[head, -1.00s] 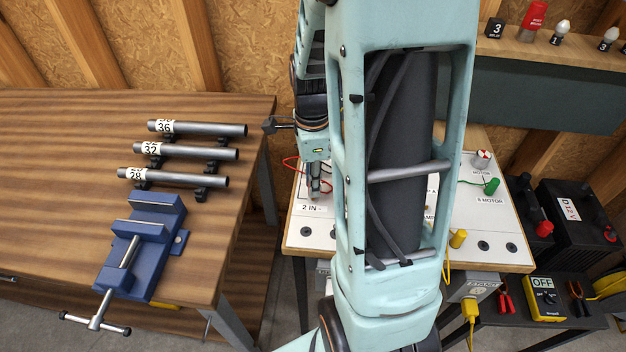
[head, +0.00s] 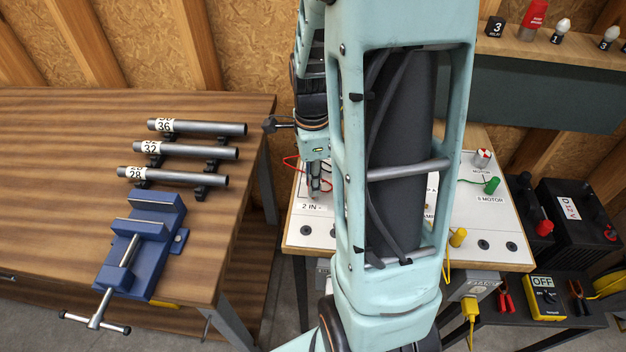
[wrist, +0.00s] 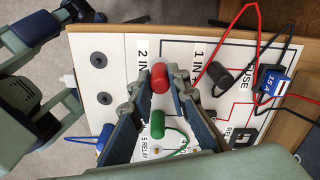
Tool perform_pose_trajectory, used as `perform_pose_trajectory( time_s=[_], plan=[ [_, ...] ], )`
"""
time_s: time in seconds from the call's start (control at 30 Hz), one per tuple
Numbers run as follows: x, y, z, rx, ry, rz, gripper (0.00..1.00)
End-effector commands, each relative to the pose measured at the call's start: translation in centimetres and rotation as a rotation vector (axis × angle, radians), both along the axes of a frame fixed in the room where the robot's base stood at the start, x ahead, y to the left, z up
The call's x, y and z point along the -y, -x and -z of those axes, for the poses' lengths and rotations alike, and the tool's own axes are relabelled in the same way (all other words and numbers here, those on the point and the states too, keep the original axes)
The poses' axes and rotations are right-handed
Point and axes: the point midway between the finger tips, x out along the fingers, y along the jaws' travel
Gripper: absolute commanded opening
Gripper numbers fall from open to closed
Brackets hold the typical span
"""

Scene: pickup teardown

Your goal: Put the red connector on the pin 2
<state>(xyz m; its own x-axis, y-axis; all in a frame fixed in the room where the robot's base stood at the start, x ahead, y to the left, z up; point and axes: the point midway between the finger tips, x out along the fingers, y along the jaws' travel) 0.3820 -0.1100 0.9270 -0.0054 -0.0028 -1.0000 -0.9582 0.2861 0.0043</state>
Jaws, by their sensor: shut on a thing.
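The red connector (wrist: 159,78) sits between my fingertips in the wrist view, beside the "2 IN" label (wrist: 143,65) on the white board. My gripper (wrist: 158,82) is shut on it. Pin 2 itself is not visible; the connector and fingers cover the spot beside its label. I cannot tell whether the connector touches a pin. In the head view my gripper (head: 314,190) points down over the board's left part, just above the "2 IN" label (head: 312,207). The red connector is hard to make out there.
A green connector (wrist: 157,124) with a green wire stands near the red one. A dark connector (wrist: 222,78) and a blue fuse block (wrist: 274,82) with red and black wires lie to the right. Bare black sockets (wrist: 98,60) line the board's left side. A bench with a blue vise (head: 145,240) stands left.

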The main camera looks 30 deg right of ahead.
Motion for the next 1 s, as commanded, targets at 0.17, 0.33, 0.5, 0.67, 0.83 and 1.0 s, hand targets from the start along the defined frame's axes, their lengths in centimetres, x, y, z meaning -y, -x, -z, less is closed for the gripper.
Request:
perform_pose_trajectory(
  time_s=[0.17, 0.33, 0.5, 0.67, 0.83, 1.0],
  plan=[
    [0.0, 0.0, 0.5, -0.001, 0.0, 0.0, 0.0],
    [0.0, 0.0, 0.8, -0.001, 0.0, 0.0, 0.0],
    [0.0, 0.0, 1.2, -0.001, 0.0, 0.0, 0.0],
    [0.0, 0.0, 1.5, -0.001, 0.0, 0.0, 0.0],
    [0.0, 0.0, 1.6, -0.001, 0.0, 0.0, 0.0],
    [0.0, 0.0, 1.5, -0.001, 0.0, 0.0, 0.27]
  ],
)
